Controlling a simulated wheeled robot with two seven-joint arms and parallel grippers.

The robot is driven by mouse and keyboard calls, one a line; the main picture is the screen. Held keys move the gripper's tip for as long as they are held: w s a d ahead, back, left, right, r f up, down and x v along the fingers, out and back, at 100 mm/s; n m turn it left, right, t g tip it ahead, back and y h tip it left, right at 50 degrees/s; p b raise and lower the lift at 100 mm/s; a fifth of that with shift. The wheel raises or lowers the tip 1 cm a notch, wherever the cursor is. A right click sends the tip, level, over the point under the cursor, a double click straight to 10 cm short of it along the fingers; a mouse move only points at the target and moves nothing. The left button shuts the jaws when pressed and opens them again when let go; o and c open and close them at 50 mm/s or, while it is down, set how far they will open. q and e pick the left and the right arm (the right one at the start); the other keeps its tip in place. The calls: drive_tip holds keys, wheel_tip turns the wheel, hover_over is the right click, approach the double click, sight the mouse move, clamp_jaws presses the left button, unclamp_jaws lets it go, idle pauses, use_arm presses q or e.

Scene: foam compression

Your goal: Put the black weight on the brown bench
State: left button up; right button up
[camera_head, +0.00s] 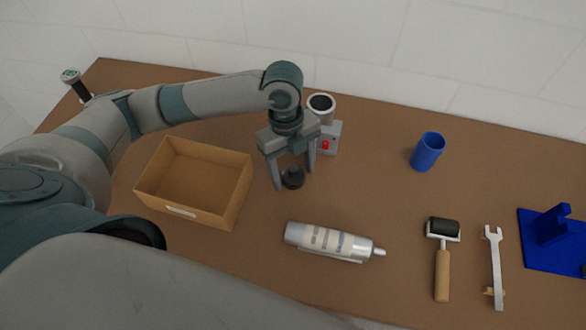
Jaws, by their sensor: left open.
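The black weight (292,178) is a small dark knob-topped piece. It stands upright on the brown bench (380,205), near the middle. My left gripper (294,182) points down over it, open, with one finger on each side of the weight. I cannot tell whether the fingers touch it. My right gripper does not show.
An open cardboard box (238,203) stands just left of the weight. A grey device with a red switch (328,142) is close behind my left gripper. A bottle (328,241) lies in front. A blue cup (427,152), roller (442,258), wrench (495,265) and blue stand (550,238) are at right.

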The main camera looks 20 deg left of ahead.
use_arm(q)
drive_tip(key=shift+r, duration=0.1)
wheel_tip(320, 180, up, 12)
drive_tip(key=w+a+b, duration=0.1)
drive_tip(key=b, duration=0.1)
drive_tip(key=shift+a+b, duration=0.2)
drive_tip(key=shift+b, duration=0.15)
idle(0.6)
